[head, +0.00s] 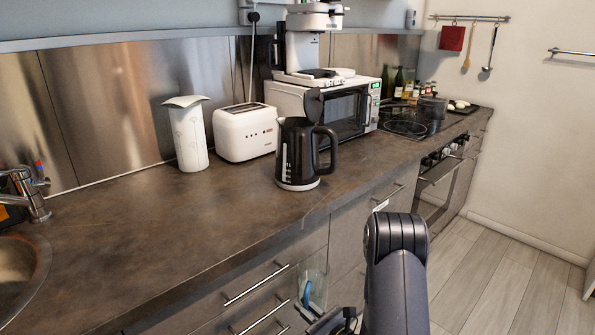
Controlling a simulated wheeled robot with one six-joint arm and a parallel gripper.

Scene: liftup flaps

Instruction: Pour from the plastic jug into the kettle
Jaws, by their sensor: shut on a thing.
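The black kettle (297,158) stands upright on the counter, its lid raised and its handle to the right. A clear, see-through vessel, which looks like the plastic jug (316,272), shows low in the head view, in front of the drawers and below the counter edge. A blue part shows at it. My gripper (325,318) is at the bottom edge of the picture, shut on the jug and partly hidden by the frame edge and my arm. The jug is below and in front of the kettle, apart from it. Its contents cannot be made out.
A white toaster (245,132) and a tall white container (187,135) stand left of the kettle. A microwave (345,108) with a white appliance on top is behind it. A sink (22,270) is at left. The counter front edge and drawer handles are near the jug.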

